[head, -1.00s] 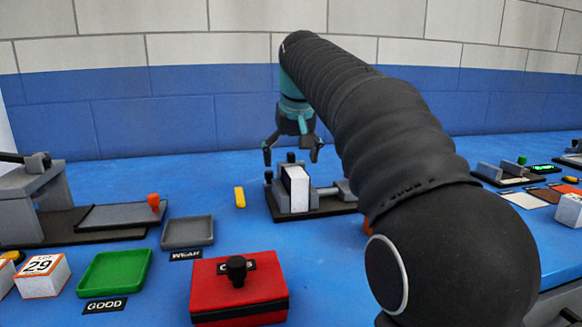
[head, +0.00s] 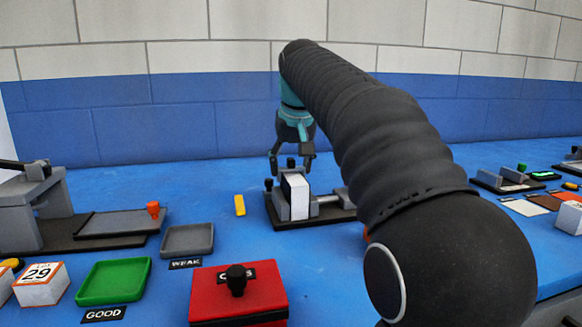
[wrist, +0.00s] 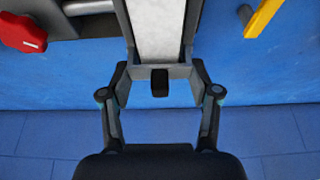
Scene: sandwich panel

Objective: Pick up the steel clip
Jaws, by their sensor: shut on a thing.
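The steel clip looks to be the grey piece (wrist: 178,72) with a black tab (wrist: 159,83) at the end of the white panel (wrist: 158,28) in the wrist view. My gripper (wrist: 160,72) has one finger on each side of this piece and is shut on it. In the head view my gripper (head: 291,160) is over the back of the fixture, behind the upright white panel (head: 298,196). The clip cannot be made out clearly there, and the panel and fixture hide part of the fingers' surroundings.
The fixture's dark base (head: 300,222) sits on the blue table. A yellow bar (head: 240,205) lies to its left. In front are a red box (head: 238,298), a grey tray (head: 187,240) and a green tray (head: 113,282). The blue wall stands behind.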

